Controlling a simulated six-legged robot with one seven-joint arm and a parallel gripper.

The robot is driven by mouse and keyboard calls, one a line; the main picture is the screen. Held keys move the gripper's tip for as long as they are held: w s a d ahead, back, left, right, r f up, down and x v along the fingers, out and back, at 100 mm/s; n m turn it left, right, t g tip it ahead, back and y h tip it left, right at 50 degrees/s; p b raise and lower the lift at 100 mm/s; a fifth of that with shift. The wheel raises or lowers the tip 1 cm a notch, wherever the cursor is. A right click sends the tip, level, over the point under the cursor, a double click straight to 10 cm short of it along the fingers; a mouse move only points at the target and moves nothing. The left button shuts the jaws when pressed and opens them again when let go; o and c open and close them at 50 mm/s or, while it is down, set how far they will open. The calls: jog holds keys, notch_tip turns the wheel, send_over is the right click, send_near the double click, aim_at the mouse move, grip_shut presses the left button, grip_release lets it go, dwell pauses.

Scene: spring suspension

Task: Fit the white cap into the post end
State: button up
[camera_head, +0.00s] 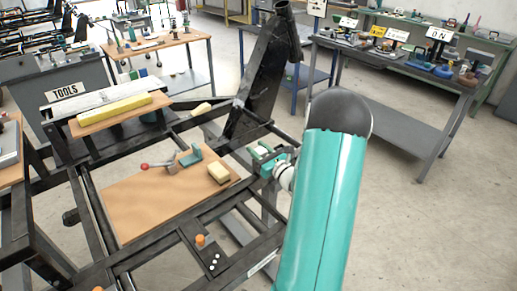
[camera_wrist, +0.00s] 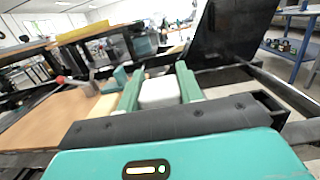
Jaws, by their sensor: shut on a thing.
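The white cap (camera_wrist: 160,93) sits between the two green fingers of my gripper (camera_wrist: 160,76) in the wrist view. The fingers are shut on it. In the head view my gripper (camera_head: 267,160) is beside the frame, below and right of the black post (camera_head: 262,85), and the cap is too small there to make out clearly. The post leans, and its open end (camera_head: 283,5) is at the top edge of the head view. In the wrist view the lower part of the post (camera_wrist: 232,32) stands beyond the gripper to the right; its end is out of view.
A black metal frame (camera_head: 95,205) holds a wooden board (camera_head: 150,208) with a red-knobbed clamp (camera_head: 170,163) and a pale yellow block (camera_head: 218,172). A control box with an orange knob (camera_head: 201,241) is in front. A workbench (camera_head: 410,70) stands back right; the right floor is clear.

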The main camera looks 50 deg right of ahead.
jog(key=shift+f, duration=0.8)
jog(key=o, duration=1.1)
jog(key=s, duration=0.4)
jog(key=s+a+f, duration=0.1)
jog(key=s, duration=0.8)
jog(key=shift+s+a+f, duration=0.25)
jog(key=shift+s, duration=0.1)
